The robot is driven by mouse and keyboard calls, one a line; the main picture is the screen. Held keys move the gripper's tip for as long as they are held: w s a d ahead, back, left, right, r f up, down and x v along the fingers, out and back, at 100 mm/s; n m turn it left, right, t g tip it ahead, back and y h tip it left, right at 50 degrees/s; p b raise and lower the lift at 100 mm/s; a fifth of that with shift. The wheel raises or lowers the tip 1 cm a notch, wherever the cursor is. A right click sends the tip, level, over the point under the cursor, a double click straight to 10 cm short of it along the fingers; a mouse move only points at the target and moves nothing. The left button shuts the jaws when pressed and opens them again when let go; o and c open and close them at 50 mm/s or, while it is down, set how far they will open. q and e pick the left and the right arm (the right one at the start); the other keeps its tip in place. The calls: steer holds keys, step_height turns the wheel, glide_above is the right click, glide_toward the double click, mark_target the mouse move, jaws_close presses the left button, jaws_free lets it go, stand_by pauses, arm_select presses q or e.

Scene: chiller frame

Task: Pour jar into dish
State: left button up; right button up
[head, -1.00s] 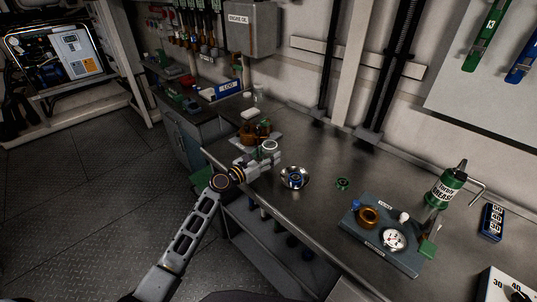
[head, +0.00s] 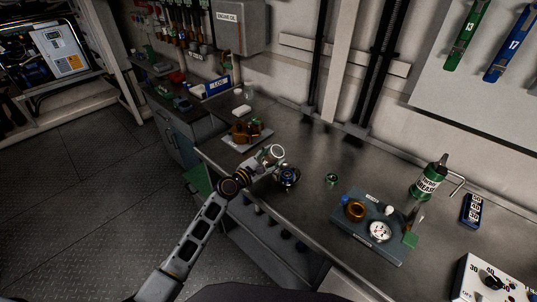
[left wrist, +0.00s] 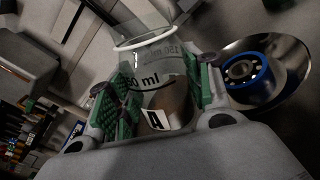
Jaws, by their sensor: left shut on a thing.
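A clear glass jar (head: 272,154) with a pale rim is held by my left gripper (head: 263,163), above the bench's front edge. In the left wrist view the jar (left wrist: 158,75) shows "ml" markings and a label "A" between the green finger pads of the gripper (left wrist: 160,100). The jar looks tilted toward the dish; its contents cannot be made out clearly. The shiny metal dish (left wrist: 292,58) lies just beside and below the jar, with a blue-rimmed bearing (left wrist: 248,80) in it. In the head view the dish (head: 290,186) is partly hidden. My right gripper is out of view.
A small green-rimmed item (head: 331,180) stands right of the dish. Farther right are a grey-blue tray (head: 372,242) with parts, and a grease bottle (head: 428,178). Behind the gripper is a board with brown parts (head: 243,132). The bench behind the dish is clear.

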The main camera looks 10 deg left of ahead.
arm_select(q)
steer(key=shift+r+m+p, duration=0.45)
steer(key=shift+r+m, duration=0.05)
steer(key=shift+m, duration=0.4)
steer(key=shift+a+f+m, duration=0.1)
steer(key=shift+f+m, duration=0.2)
steer(key=shift+m, duration=0.1)
steer(key=shift+w+a+f+m+y, duration=0.15)
steer(key=shift+f+m+y, duration=0.2)
steer(key=shift+m, duration=0.45)
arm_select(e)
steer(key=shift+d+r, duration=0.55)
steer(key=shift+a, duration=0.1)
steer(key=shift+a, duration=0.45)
arm_select(q)
steer(key=shift+r, duration=0.1)
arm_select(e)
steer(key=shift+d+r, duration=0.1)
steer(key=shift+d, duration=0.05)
